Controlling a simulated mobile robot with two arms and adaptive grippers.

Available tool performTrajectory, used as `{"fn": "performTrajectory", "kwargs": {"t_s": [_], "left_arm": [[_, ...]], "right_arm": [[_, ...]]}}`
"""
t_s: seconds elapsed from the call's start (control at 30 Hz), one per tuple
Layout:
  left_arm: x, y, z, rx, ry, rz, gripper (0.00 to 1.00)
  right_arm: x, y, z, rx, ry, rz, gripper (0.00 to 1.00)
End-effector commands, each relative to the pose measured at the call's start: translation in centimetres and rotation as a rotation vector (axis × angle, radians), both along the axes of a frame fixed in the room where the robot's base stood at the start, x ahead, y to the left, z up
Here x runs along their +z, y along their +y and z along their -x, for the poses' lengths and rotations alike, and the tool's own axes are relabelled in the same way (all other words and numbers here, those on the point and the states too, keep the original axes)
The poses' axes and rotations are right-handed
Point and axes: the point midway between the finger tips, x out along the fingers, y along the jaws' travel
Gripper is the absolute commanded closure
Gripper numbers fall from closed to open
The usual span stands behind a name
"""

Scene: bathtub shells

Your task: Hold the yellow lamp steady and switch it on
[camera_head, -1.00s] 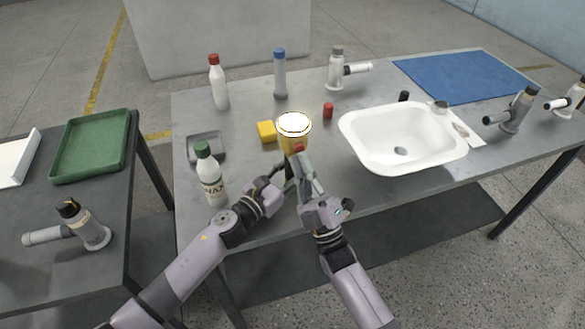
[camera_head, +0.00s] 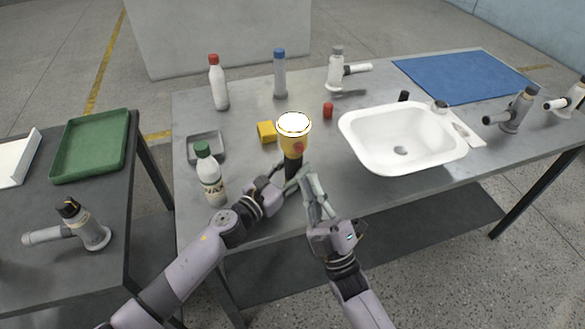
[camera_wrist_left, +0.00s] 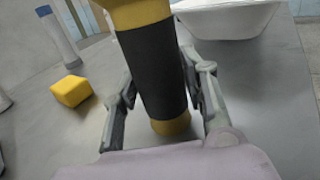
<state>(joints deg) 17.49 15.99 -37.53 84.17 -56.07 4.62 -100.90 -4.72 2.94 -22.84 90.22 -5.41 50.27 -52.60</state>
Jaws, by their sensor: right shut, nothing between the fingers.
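The yellow lamp (camera_head: 291,146) stands upright near the front of the grey table, with a bright white round face on top and a red button (camera_head: 299,147) on its side. Its dark handle (camera_wrist_left: 153,70) fills the space between my left gripper's fingers in the left wrist view. My left gripper (camera_head: 284,177) is closed around this handle. My right gripper (camera_head: 307,172) is shut and empty, just right of the handle and below the red button, apart from the button.
A white basin (camera_head: 365,157) stands to the right. A green-capped bottle (camera_head: 211,181) stands close to my left wrist. A yellow block (camera_head: 266,132), a grey tray (camera_head: 222,147) and a red cap (camera_head: 328,110) lie around the lamp. Taller bottles stand behind.

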Motion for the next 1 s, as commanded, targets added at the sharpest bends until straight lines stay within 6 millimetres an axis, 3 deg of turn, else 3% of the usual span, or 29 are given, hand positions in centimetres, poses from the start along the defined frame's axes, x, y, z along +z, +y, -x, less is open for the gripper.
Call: {"fn": "performTrajectory", "kwargs": {"t_s": [0.27,0.63,1.0], "left_arm": [[0.0,0.0,0.0,0.000,0.000,0.000,0.40],[-0.1,0.4,0.5,0.001,0.001,-0.001,0.40],[-0.2,4.9,6.2,0.001,0.003,-0.001,0.40]], "right_arm": [[0.0,0.0,0.0,0.000,0.000,0.000,1.00],[0.0,0.0,0.0,0.000,0.000,0.000,1.00],[0.0,0.0,0.0,0.000,0.000,0.000,1.00]]}}
